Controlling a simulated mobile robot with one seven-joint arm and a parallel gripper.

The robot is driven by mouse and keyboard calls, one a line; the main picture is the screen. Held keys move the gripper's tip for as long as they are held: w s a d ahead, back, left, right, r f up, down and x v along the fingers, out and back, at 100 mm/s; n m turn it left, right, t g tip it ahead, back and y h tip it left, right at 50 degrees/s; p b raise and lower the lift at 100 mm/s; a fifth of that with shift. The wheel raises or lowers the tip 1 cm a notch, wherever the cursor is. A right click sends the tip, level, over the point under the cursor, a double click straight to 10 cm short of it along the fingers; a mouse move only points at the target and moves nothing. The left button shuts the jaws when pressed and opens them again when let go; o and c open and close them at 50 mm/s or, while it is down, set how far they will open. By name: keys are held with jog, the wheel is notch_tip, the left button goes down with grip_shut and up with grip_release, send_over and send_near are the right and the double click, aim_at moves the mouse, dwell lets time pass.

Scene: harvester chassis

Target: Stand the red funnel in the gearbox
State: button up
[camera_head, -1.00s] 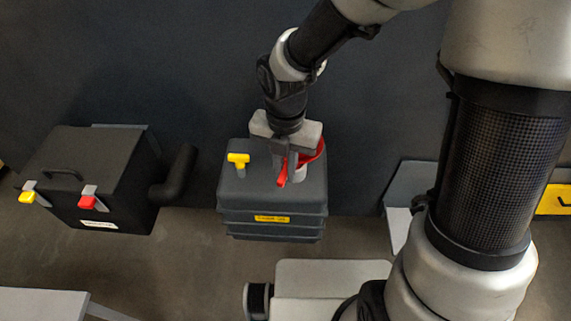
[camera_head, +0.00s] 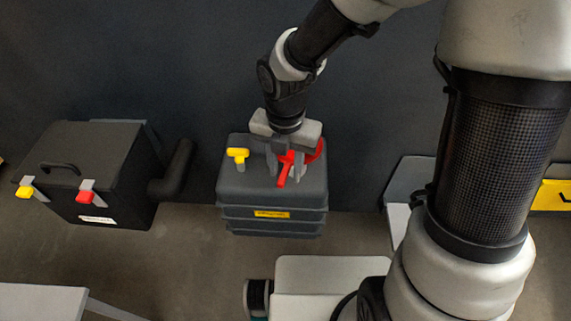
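The gearbox (camera_head: 272,220) is a dark ribbed box with a yellow label on its front, left of the picture's centre. The red funnel (camera_head: 315,151) is at the right side of its top, partly behind my gripper. A red strip (camera_head: 284,170), which looks like part of the funnel, shows between and below the fingers. My gripper (camera_head: 286,168) points down over the gearbox top, with its fingers apart on either side of the red strip. The fingers hide the funnel's lower end, so I cannot tell how its spout sits.
A yellow T-shaped cap (camera_head: 238,157) stands on the gearbox's top left. A black box (camera_head: 85,170) with yellow and red latches is at the left, and a thick dark pipe (camera_head: 175,171) lies between the two. Grey plates are at the bottom and right.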

notch_tip(320, 180, up, 17)
jog(key=p, duration=0.2)
jog(key=shift+r, duration=0.2)
jog(key=shift+d, duration=0.1)
